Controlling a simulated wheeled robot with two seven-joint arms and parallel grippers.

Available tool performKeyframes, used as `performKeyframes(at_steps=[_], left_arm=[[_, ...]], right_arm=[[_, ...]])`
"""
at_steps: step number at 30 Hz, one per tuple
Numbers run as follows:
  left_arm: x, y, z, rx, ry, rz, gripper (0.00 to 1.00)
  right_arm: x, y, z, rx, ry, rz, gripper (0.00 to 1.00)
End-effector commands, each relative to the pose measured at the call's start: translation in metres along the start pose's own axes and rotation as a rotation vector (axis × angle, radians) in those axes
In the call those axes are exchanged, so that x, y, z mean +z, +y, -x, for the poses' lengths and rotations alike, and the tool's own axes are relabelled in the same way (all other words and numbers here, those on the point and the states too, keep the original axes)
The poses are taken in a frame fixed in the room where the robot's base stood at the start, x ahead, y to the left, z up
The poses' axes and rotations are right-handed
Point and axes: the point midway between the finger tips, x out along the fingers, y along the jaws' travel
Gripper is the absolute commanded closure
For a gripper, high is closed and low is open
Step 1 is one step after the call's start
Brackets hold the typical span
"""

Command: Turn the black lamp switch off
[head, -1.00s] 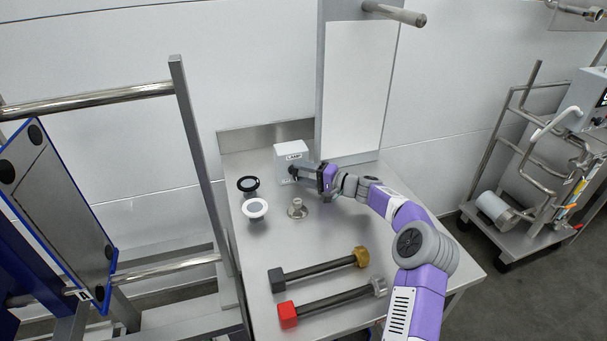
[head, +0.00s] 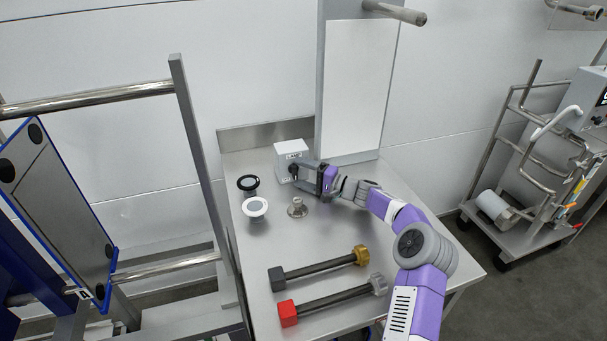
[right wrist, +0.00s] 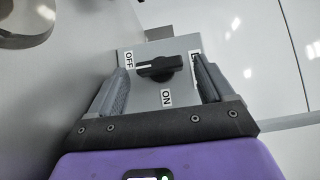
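The white lamp switch box (head: 291,150) stands at the back of the steel table. Its black lamp switch (right wrist: 158,67) shows clearly in the right wrist view, with its handle lying nearly level. A white mark on the handle's left end points toward the OFF label (right wrist: 129,60); the ON label (right wrist: 166,97) is below the handle. My right gripper (head: 300,173) is at the front of the box. In the right wrist view its fingers (right wrist: 160,76) are open on both sides of the switch, with gaps between them and the handle. My left gripper is not in view.
A black-rimmed round fitting (head: 248,184), a white round fitting (head: 255,208) and a small metal fitting (head: 297,208) stand left of and below my right gripper. Two dark-shafted tools, one with a red end (head: 288,313), lie nearer the front. A tall panel (head: 355,85) rises behind.

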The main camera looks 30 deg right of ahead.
Motion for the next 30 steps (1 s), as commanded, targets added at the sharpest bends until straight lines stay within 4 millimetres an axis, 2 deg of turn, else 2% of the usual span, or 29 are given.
performKeyframes(at_steps=[8,11,21,25,30], left_arm=[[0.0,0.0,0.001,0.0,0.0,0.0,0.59],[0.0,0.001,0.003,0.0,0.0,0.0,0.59],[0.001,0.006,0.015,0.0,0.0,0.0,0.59],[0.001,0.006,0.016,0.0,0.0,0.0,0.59],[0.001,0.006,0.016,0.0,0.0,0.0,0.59]], right_arm=[[-0.001,-0.001,0.003,0.001,0.003,0.002,0.19],[-0.002,-0.001,0.013,0.002,0.006,0.002,0.19],[-0.001,-0.002,0.066,0.001,0.003,0.001,0.19],[-0.001,-0.001,0.075,0.001,0.002,0.001,0.19],[0.0,0.0,0.076,0.0,0.001,0.002,0.19]])
